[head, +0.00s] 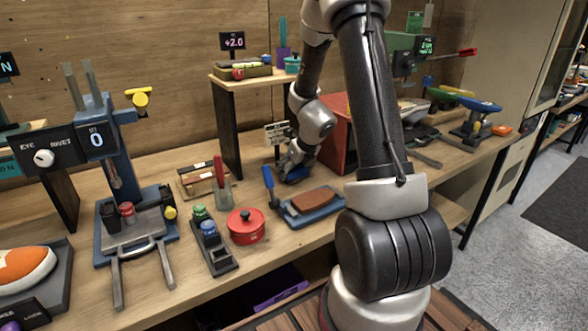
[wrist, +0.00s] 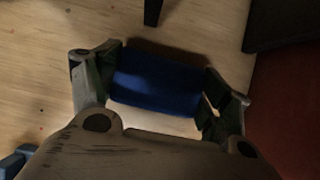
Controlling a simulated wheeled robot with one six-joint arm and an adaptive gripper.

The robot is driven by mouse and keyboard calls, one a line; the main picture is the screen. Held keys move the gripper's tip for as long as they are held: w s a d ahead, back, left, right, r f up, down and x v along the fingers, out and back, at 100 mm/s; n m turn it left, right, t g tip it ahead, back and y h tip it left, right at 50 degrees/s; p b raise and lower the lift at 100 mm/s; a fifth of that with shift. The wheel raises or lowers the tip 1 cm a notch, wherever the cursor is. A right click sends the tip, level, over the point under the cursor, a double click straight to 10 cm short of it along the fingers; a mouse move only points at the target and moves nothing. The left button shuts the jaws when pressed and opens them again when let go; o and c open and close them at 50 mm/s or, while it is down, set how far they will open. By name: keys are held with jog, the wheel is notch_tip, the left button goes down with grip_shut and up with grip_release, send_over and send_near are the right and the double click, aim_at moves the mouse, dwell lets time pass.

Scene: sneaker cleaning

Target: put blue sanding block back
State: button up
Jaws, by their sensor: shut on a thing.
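The blue sanding block (wrist: 157,80) lies between the two fingers of my gripper (wrist: 163,88) in the wrist view, with a finger against each short end. My gripper is shut on it. In the head view my gripper (head: 292,172) is low over the bench, behind the blue tray and left of the red box. Only a little blue shows there, and the arm hides part of that area. I cannot tell whether the block touches the bench or hangs just above it.
A blue tray (head: 329,213) with a brown pad stands in front of my gripper. A red pot (head: 246,228) and a dark bottle rack (head: 219,262) are to its left. The raised shelf (head: 242,82) stands behind, and the red box (head: 339,135) is close on the right.

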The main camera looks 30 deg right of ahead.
jog(key=o, duration=1.2)
jog(key=shift+c, duration=0.2)
jog(key=s+a+r+n+y, duration=0.1)
jog(key=s+a+r+n, duration=0.1)
jog(key=s+r+n, duration=0.55)
jog(key=s+a+r+n, duration=0.3)
jog(key=s+r, duration=0.1)
jog(key=r, duration=0.6)
jog(key=s+a+r+n+g, duration=0.1)
jog(key=s+r+n, duration=0.2)
jog(key=s+n, duration=0.6)
jog(key=s+a+r+n+h, duration=0.1)
jog(key=s+r+n, duration=0.3)
jog(key=s+n, duration=0.6)
jog(key=n, duration=0.6)
jog(key=shift+s+g, duration=0.25)
jog(key=shift+g, duration=0.15)
jog(key=shift+a, duration=0.1)
